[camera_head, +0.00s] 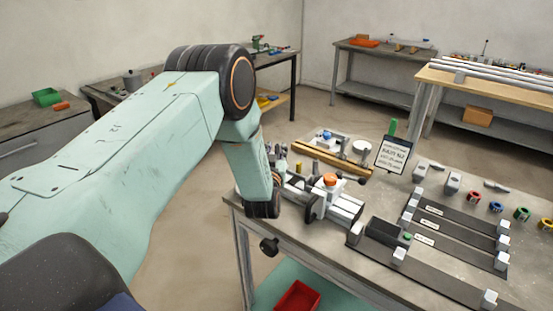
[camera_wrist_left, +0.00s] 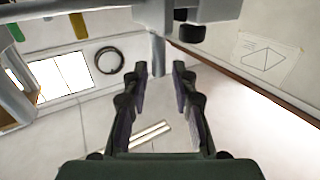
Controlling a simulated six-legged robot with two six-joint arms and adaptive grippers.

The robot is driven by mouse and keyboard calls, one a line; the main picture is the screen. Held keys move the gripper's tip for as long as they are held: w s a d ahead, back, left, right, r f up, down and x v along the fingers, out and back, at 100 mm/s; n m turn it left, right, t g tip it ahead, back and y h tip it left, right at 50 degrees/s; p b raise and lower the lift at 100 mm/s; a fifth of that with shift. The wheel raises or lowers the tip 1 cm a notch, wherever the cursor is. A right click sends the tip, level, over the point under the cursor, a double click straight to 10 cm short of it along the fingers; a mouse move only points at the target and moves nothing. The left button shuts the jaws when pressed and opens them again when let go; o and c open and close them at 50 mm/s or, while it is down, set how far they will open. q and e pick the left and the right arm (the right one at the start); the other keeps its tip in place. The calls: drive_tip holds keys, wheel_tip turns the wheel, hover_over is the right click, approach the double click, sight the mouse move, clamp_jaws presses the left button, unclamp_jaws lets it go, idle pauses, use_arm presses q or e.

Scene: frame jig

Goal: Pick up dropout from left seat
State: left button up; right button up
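My left arm comes in from the left and ends in a dark wrist above the bench's left end in the head view. The fingers of my left gripper (camera_wrist_left: 158,72) are hidden there. In the wrist view the two dark fingers stand apart, with nothing clearly held between them. A grey post (camera_wrist_left: 158,52) shows beyond the fingertips; I cannot tell its distance. Two small light grey blocks, a left one (camera_head: 420,172) and a right one (camera_head: 453,182), stand on the bench. I cannot tell which piece is the dropout. My right gripper is in neither view.
The workbench (camera_head: 320,240) carries a grey fixture with an orange knob (camera_head: 330,179), a sign (camera_head: 393,154), dark rails with light end blocks (camera_head: 440,236) and several coloured rings (camera_head: 496,207). A red bin (camera_head: 297,299) sits on the shelf below. Floor left of the bench is clear.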

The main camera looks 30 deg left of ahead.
use_arm(q)
drive_tip(key=shift+d+r, duration=0.1)
drive_tip(key=shift+d, duration=0.05)
drive_tip(key=shift+c, duration=1.4)
clamp_jaws()
